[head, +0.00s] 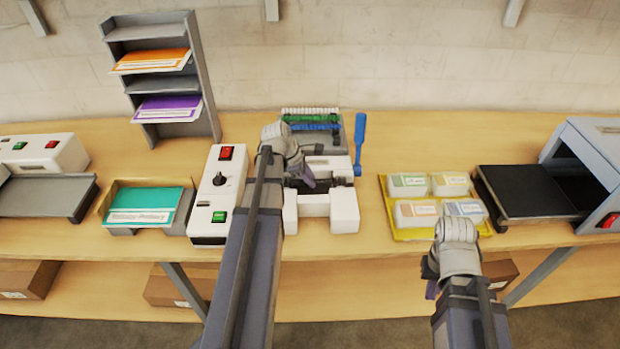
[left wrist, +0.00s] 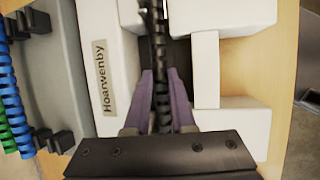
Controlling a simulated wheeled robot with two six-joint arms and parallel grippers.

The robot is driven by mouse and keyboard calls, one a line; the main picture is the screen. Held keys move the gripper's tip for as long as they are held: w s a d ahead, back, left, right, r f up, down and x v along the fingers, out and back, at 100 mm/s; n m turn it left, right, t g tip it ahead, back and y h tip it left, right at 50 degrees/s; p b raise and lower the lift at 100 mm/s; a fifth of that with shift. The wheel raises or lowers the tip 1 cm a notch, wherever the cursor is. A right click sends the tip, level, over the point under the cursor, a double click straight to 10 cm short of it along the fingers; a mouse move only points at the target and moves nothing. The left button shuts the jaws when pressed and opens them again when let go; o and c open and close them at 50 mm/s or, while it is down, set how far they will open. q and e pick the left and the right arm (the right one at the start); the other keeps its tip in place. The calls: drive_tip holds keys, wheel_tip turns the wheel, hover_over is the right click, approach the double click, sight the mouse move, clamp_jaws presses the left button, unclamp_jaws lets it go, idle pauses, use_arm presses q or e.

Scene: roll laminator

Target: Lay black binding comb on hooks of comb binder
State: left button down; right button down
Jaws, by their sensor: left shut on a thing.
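The white comb binder (head: 343,211) stands on the table in the middle of the head view, with a blue lever (head: 359,138) at its right. My left gripper (head: 308,181) is over the binder. In the left wrist view its purple fingers are shut on the black binding comb (left wrist: 159,45), which runs lengthwise between them above the dark slot of the binder (left wrist: 125,60). The hooks are hidden, and I cannot tell whether the comb touches them. My right gripper (head: 432,288) hangs at the table's front edge; its fingers are mostly hidden.
A rack (head: 312,112) with white, green and blue combs stands behind the binder. A white control unit (head: 209,228) is close on the left. A yellow tray (head: 415,234) with several small boxes lies to the right. Bare table lies between the binder and this tray.

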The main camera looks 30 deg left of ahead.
use_arm(q)
drive_tip(key=shift+f+b, duration=0.3)
idle(0.4)
drive_tip(key=c, duration=0.7)
unclamp_jaws()
drive_tip(key=p+v, duration=0.7)
drive_tip(key=shift+s+a+r, duration=0.1)
drive_tip(key=shift+r, duration=0.25)
